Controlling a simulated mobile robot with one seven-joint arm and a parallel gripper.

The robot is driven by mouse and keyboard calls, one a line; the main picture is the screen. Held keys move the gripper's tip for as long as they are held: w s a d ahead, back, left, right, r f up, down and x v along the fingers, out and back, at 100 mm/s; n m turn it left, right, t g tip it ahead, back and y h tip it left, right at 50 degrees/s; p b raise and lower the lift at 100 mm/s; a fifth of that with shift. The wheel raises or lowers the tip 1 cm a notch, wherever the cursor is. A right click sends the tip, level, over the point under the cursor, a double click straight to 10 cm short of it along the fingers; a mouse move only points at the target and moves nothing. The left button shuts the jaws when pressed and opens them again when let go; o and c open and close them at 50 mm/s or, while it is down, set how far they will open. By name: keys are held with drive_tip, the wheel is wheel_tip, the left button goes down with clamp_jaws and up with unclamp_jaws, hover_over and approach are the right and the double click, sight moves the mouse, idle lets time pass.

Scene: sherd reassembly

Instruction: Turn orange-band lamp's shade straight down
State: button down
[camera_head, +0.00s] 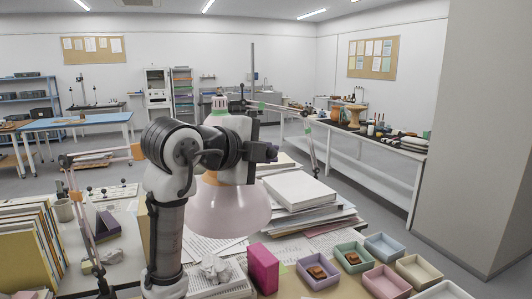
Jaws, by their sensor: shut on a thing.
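The orange-band lamp's jointed arm (71,182) rises at the left, with orange bands, and runs right until my arm hides it. A large pale pink shade (232,208) hangs at the centre, partly behind my arm, its wide rim low and roughly level. It appears to be this lamp's shade; the joint is hidden. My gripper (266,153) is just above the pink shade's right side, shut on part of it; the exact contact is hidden.
A green-band lamp arm (309,149) stands behind, with a pale green-collared top (220,117) near my wrist. Stacked papers (299,190), a magenta box (263,268), small coloured trays (384,247) and upright folders (28,250) crowd the desk. Air right of the shade is fairly free.

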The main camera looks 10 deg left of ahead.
drive_tip(key=shift+s+d, duration=0.1)
drive_tip(key=shift+d, duration=0.15)
drive_tip(key=c, duration=1.5)
unclamp_jaws()
drive_tip(key=shift+d, duration=0.1)
drive_tip(key=b+v, duration=0.3)
drive_tip(key=v, duration=1.1)
